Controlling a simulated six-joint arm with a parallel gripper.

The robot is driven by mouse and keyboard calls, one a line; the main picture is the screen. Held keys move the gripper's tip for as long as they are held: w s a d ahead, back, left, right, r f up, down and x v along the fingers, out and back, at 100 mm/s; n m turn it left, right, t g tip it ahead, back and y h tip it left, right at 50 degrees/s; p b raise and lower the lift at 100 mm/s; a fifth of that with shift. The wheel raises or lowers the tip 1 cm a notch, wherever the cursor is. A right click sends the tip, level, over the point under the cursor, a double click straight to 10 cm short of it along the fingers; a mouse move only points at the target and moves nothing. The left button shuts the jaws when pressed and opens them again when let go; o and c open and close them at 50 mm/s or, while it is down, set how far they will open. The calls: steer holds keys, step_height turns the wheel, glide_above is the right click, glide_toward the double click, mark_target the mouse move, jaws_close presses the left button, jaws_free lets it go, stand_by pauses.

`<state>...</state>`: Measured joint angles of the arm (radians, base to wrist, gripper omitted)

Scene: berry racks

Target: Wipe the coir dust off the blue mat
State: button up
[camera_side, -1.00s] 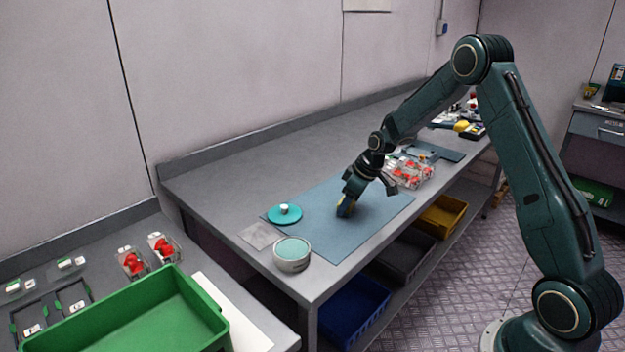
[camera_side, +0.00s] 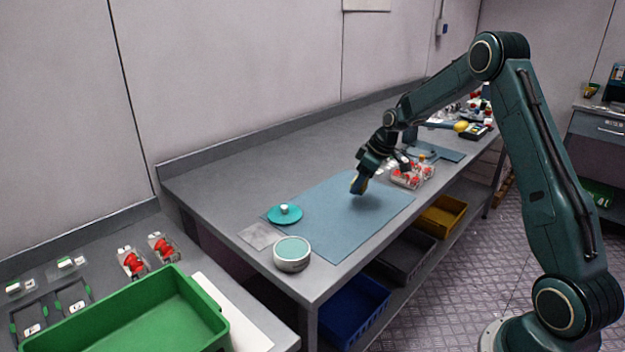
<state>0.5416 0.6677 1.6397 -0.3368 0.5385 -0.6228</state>
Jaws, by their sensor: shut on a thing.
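The blue mat (camera_side: 337,222) lies flat on the grey bench. My gripper (camera_side: 361,178) points down over the mat's far right part. It is shut on a small yellow and dark block (camera_side: 358,186), which looks like a sponge. The block is at or just above the mat; I cannot tell if it touches. No coir dust can be made out on the mat at this size.
A teal lid with a pale knob (camera_side: 285,213) sits on the mat's left end. A round tin (camera_side: 292,254) stands by its front left corner, near a clear sheet (camera_side: 260,236). Punnets of red berries (camera_side: 411,175) stand just right of the gripper. A green crate (camera_side: 130,318) is lower left.

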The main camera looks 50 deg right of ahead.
steer(key=shift+r, duration=2)
